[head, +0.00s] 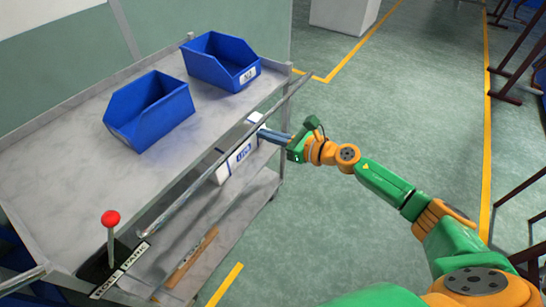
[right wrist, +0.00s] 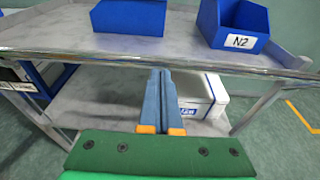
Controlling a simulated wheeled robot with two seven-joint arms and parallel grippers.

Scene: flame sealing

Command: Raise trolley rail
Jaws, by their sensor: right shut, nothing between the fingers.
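The trolley (head: 75,165) has a grey upper shelf and a lower shelf. Its metal rail (head: 195,188) runs along the side of the upper shelf facing my arm; it also crosses the right wrist view (right wrist: 90,57) nearly level. My right gripper (head: 261,132) comes from the right with its blue fingers pointing at the rail. In the right wrist view the shut, empty fingers (right wrist: 160,72) end just below the rail; I cannot tell whether they touch it. My left gripper is not in view.
Two blue bins, one left (head: 150,110) and one right (head: 222,60), stand on the upper shelf. A white box (head: 236,160) sits on the lower shelf. A red-knobbed lever (head: 111,219) stands at the near corner.

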